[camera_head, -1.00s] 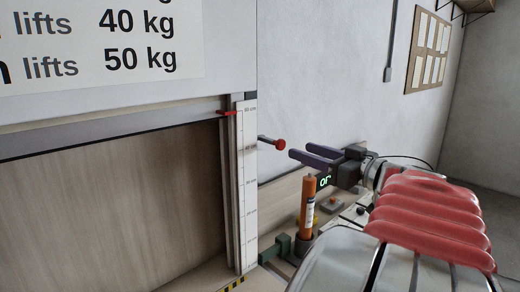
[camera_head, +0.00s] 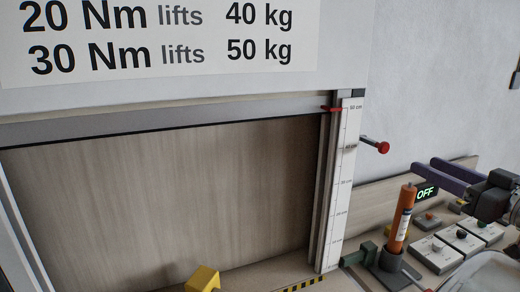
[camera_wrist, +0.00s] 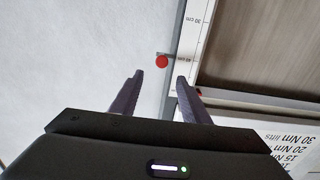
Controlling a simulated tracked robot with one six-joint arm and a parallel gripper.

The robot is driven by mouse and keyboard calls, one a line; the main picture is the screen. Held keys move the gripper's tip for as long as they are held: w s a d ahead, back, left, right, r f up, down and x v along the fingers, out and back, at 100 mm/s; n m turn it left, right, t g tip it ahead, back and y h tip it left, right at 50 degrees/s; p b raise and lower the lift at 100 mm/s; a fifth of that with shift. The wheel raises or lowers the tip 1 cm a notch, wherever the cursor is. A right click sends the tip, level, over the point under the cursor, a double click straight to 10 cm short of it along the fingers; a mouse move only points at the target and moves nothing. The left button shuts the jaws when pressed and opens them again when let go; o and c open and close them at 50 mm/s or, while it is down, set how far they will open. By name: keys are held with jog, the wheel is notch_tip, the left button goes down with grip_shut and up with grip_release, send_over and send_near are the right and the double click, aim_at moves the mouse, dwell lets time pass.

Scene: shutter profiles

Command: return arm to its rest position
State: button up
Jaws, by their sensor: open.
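My gripper (camera_head: 440,172) is at the right of the head view, with its two dark purple fingers apart and nothing between them. It points left toward the wall beside the shutter frame. In the wrist view my gripper (camera_wrist: 158,85) also shows open and empty. A red-tipped peg (camera_head: 383,147) sticks out from the right side of the shutter frame, apart from the fingertips. It shows in the wrist view as a red disc (camera_wrist: 162,62) beyond the fingertips.
The shutter frame has a white height scale (camera_head: 341,190) with a red pointer (camera_head: 331,108) near its top. An orange cylinder (camera_head: 403,217) stands in a dark holder below my gripper. Switch boxes (camera_head: 462,240), a lit OFF sign (camera_head: 425,193) and a yellow block (camera_head: 203,279) are nearby.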

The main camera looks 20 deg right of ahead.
jog(key=w+a+f+g+y, duration=0.2)
jog(key=a+f+g+y, duration=0.15)
jog(key=a+f, duration=0.55)
jog(key=w+a+f+g+y, duration=0.2)
jog(key=a+f+g, duration=0.3)
jog(key=a+f, duration=0.4)
jog(key=s+a+f+n+g+h, duration=0.2)
jog(key=s+a+f+g, duration=0.8)
jog(key=f, duration=0.4)
jog(key=w+a+r+m+t+h, duration=0.2)
jog(key=w+a+r+t+h, duration=0.1)
jog(key=a+r+t, duration=0.3)
jog(key=a+r+h, duration=0.1)
jog(key=a, duration=0.1)
jog(key=shift+w+a+r, duration=0.3)
jog(key=shift+a+r, duration=0.05)
